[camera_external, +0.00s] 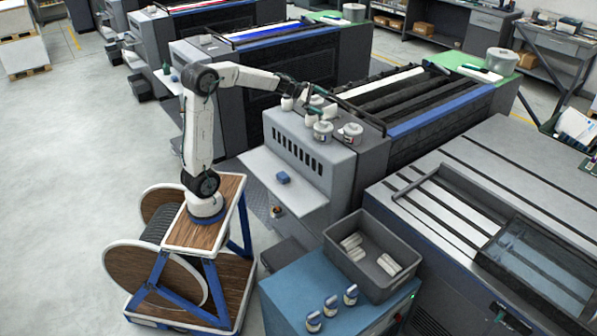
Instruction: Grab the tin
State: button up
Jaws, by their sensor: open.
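Two squat, round grey-white tins stand upright near the front edge of the grey machine's top: one tin (323,132) on the left and another tin (350,134) on the right. Both have pale lids and a small coloured label. My gripper (313,97) is above the back of this group, behind and above the tins, and apart from them as far as I can see. It is open, with nothing visibly held. Its fingers are small and dark here, and partly lost against the dark machine.
A grey crate (374,224) with white rolls stands on a blue cabinet (281,289), with several small jars in front. Black rollers lie right of the tins.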

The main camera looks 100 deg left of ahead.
aim_at(315, 102)
jog(key=s+a+f+n+y, duration=0.2)
jog(key=s+a+n, duration=0.1)
jog(key=a, duration=0.3)
jog(key=s+a+f+n+g+y, duration=0.1)
jog(key=s+a+n, duration=0.25)
jog(key=a, duration=0.35)
jog(key=s+a+f+n+y, duration=0.2)
jog(key=s+a+n, duration=0.1)
jog(key=a, duration=0.3)
jog(key=shift+n, duration=0.65)
jog(key=f, duration=0.3)
jog(key=a+f, duration=0.1)
jog(key=shift+s+f, duration=0.25)
jog(key=shift+s, duration=0.15)
jog(key=shift+a+f, duration=0.1)
jog(key=shift+f, duration=0.25)
jog(key=shift+w+a+f, duration=0.1)
jog(key=shift+w+f, duration=0.1)
jog(key=x, duration=0.7)
jog(key=shift+s+a, duration=0.1)
jog(key=shift+a, duration=0.2)
jog(key=shift+r, duration=0.1)
jog(key=shift+c, duration=0.3)
